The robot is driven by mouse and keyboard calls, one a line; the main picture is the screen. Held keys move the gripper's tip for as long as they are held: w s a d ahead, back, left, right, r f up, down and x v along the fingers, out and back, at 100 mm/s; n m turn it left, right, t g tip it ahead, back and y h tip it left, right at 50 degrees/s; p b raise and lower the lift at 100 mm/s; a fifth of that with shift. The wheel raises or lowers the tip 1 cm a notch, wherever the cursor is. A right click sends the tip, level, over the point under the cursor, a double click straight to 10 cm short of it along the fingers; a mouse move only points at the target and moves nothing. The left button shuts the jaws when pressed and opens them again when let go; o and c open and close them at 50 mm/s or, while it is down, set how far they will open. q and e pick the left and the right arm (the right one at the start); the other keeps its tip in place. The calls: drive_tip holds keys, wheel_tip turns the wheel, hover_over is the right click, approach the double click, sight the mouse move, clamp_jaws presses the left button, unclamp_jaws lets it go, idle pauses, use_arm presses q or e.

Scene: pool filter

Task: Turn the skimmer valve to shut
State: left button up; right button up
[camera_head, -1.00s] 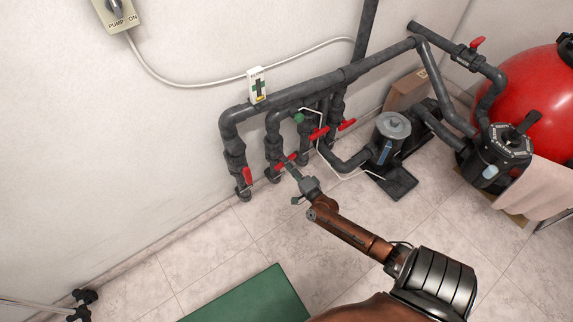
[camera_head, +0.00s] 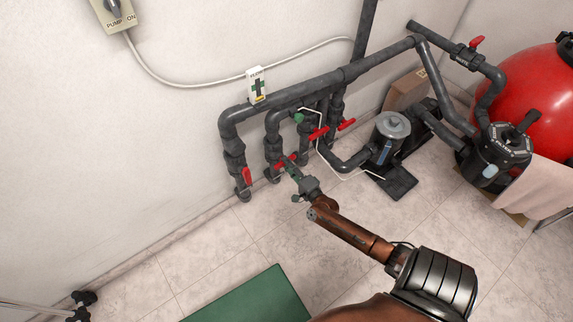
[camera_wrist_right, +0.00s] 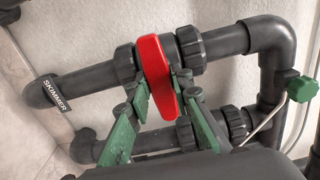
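The skimmer valve has a red handle (camera_wrist_right: 158,80) on a dark grey pipe, beside a black SKIMMER label (camera_wrist_right: 58,90) in the right wrist view. The handle runs across its pipe. In the head view this handle (camera_head: 284,161) is low on the pipes by the wall. My right gripper (camera_wrist_right: 163,88) has its green fingers on both sides of the handle's lower part, and they appear to touch it. It also shows in the head view (camera_head: 290,168), reaching the handle from the lower right. My left gripper is not in view.
Other red handles sit close by, at left (camera_head: 247,177) and right (camera_head: 318,133). A green knob (camera_wrist_right: 303,88) is on the right. The pump (camera_head: 390,130) and red filter tank (camera_head: 540,95) stand further right.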

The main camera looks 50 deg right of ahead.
drive_tip(key=o, duration=0.4)
drive_tip(key=shift+o, duration=0.2)
drive_tip(key=v, duration=1.2)
